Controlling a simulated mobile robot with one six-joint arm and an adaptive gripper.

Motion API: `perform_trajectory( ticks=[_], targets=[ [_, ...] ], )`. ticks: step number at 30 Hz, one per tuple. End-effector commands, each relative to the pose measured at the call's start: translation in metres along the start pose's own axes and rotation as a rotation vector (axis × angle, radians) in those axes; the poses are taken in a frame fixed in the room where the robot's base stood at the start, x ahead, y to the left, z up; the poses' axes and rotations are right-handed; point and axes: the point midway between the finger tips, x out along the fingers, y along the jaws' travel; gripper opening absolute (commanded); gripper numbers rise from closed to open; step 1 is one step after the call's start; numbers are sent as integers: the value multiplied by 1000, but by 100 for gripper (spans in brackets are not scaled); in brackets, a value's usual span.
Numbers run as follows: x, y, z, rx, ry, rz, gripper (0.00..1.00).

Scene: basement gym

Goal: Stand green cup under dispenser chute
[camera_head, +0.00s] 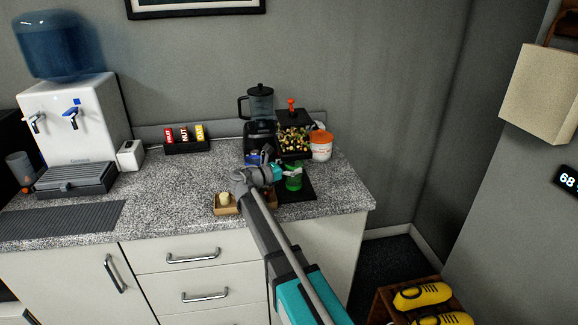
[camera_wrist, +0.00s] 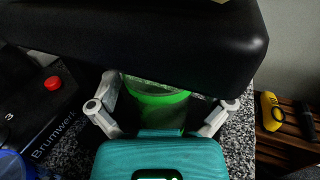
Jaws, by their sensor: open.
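The green cup (camera_head: 294,183) stands upright on the dispenser's black base (camera_head: 305,193), below the dispenser's front. The dispenser (camera_head: 294,120) has a black top, an orange knob and a see-through bin of mixed pieces. In the wrist view the green cup (camera_wrist: 157,106) sits below the black overhanging body (camera_wrist: 190,40), which hides part of its top. My gripper (camera_head: 284,174) is at the cup, and in the wrist view its open fingers (camera_wrist: 166,95) lie on either side of it with visible gaps. The chute's mouth is not clearly seen.
A small wooden tray (camera_head: 225,210) lies by my arm. A snack bar box (camera_head: 188,148) and water cooler (camera_head: 75,120) stand left. Counter between is clear.

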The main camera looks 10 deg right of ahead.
Motion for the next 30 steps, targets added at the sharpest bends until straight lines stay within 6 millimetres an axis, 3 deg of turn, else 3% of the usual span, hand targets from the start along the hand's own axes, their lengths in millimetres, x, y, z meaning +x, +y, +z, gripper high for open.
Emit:
perform_trajectory(
  ticks=[19, 30],
  targets=[
    [-94, 0, 0, 0, 0, 2, 100],
    [-116, 0, 0, 0, 0, 1, 100]
  ],
)
